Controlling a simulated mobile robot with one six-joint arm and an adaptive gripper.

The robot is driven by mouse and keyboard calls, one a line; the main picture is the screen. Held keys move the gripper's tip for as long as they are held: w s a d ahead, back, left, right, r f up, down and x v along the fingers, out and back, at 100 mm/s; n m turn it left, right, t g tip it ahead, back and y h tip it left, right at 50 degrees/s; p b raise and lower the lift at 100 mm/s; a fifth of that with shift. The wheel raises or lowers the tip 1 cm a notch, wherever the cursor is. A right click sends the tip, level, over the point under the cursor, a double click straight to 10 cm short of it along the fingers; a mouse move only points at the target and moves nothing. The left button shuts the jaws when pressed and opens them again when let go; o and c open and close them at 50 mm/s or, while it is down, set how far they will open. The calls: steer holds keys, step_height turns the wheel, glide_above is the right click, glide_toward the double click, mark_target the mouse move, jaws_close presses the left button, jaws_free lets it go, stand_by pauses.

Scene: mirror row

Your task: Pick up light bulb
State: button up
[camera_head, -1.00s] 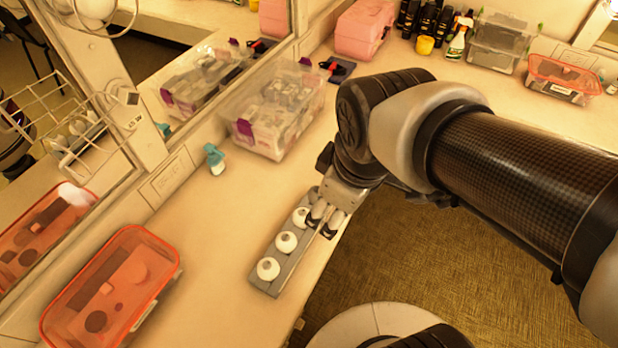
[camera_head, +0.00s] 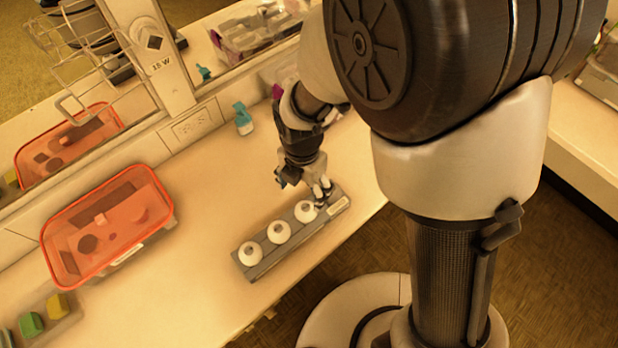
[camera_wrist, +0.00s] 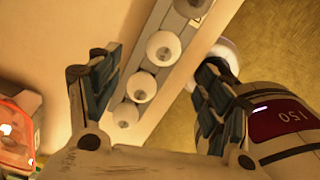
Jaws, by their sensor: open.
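Three white round light bulbs stand in a row in a grey holder (camera_head: 331,205) on the counter: a left bulb (camera_head: 250,253), a middle bulb (camera_head: 279,232) and a right bulb (camera_head: 305,211). My gripper (camera_head: 323,194) is open above the holder's right end, close beside the right bulb; I cannot tell whether it touches it. Nothing is held.
An orange-rimmed clear box (camera_head: 108,228) stands left on the counter. A small teal-topped bottle (camera_head: 243,119) is behind the holder, near the mirror wall. Yellow and green blocks (camera_head: 45,315) are at the lower left. The counter's front edge runs close to the holder.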

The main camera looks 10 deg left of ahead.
mark_target(306, 206)
step_height(306, 206, down, 6)
steer(key=shift+f+b, duration=0.2)
steer(key=shift+b, duration=0.7)
steer(key=f, duration=0.1)
steer(key=f+b, duration=0.1)
steer(key=f, duration=0.1)
steer(key=f+b, duration=0.1)
steer(key=f, duration=0.1)
steer(key=shift+s+d+f, duration=0.15)
steer(key=shift+s+d, duration=0.05)
steer(key=shift+d, duration=0.05)
steer(key=shift+c, duration=0.4)
steer(key=c, duration=0.9)
